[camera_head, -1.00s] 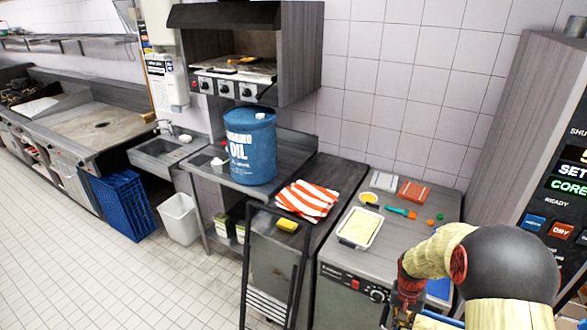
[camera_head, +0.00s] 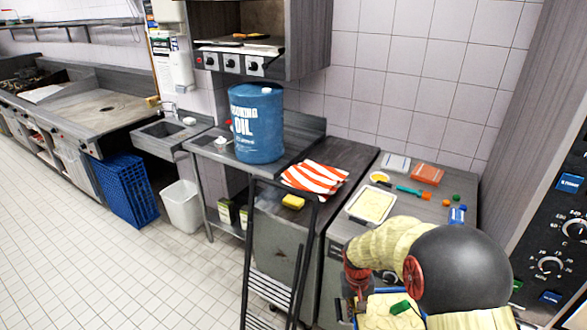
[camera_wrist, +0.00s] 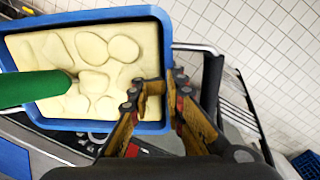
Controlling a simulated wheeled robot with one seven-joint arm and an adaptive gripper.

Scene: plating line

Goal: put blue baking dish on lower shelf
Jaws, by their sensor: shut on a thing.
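The blue baking dish (camera_wrist: 150,128) holds a pale, lumpy filling and fills the upper left of the wrist view. My gripper (camera_wrist: 162,90) is shut on its near right rim, with one finger inside and one outside. A green thing (camera_wrist: 30,88) lies over the filling. In the head view the dish (camera_head: 421,315) shows at the bottom edge, partly hidden by my arm. A black metal rack (camera_head: 268,290) with slatted bars near its bottom stands left of it. A low shelf (camera_head: 232,230) under the oil drum's table bears boxes. I cannot tell which is the lower shelf.
The worktop (camera_head: 405,208) bears a white-rimmed tray (camera_head: 371,204), a blue bottle (camera_head: 457,215) and small items. A striped cloth (camera_head: 314,178) and yellow sponge (camera_head: 293,201) lie left. A blue oil drum (camera_head: 258,125), white bin (camera_head: 181,207) and blue crate (camera_head: 125,190) stand further left. The left floor is clear.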

